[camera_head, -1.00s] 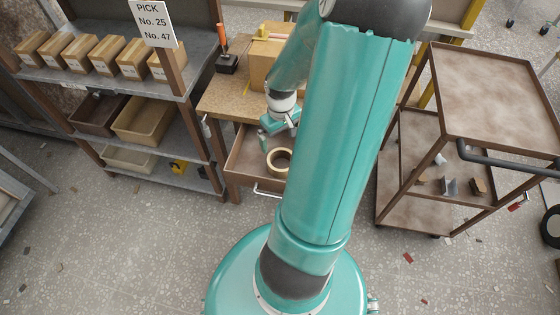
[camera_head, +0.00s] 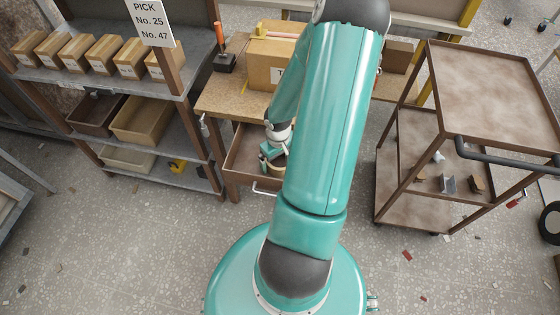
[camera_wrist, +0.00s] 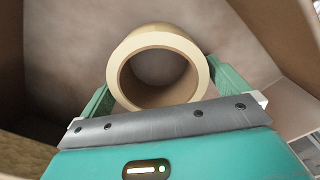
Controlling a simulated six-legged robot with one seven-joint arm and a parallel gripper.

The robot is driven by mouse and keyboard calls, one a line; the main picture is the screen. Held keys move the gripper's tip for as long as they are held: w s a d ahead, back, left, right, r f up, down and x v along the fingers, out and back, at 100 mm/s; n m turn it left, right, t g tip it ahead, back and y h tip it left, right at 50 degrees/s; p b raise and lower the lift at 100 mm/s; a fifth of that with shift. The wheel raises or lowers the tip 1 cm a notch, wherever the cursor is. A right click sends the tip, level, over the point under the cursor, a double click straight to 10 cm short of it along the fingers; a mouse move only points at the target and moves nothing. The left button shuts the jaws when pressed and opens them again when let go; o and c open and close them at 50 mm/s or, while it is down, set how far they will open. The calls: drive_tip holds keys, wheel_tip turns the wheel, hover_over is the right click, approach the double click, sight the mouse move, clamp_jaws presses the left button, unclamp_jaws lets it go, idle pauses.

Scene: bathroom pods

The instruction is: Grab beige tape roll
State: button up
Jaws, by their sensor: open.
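The beige tape roll (camera_wrist: 150,38) is a thick ring in the wrist view, with its round opening facing the camera. It lies in the open drawer (camera_head: 241,158) below the wooden worktop. My gripper (camera_wrist: 160,77) is open, with one green finger on each side of the roll. Part of the roll is hidden behind the gripper's palm, and I cannot tell whether the fingers touch it. In the head view my gripper (camera_head: 272,154) is down in the drawer and covers most of the roll.
A cardboard box (camera_head: 268,62) and an orange-handled tool (camera_head: 221,50) stand on the worktop (camera_head: 225,98). A shelf rack (camera_head: 192,90) with boxes and bins is at left. A brown cart (camera_head: 490,85) stands at right. Drawer walls surround the gripper closely. Small scraps litter the floor.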

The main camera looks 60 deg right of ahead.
drive_tip(key=c, duration=0.9)
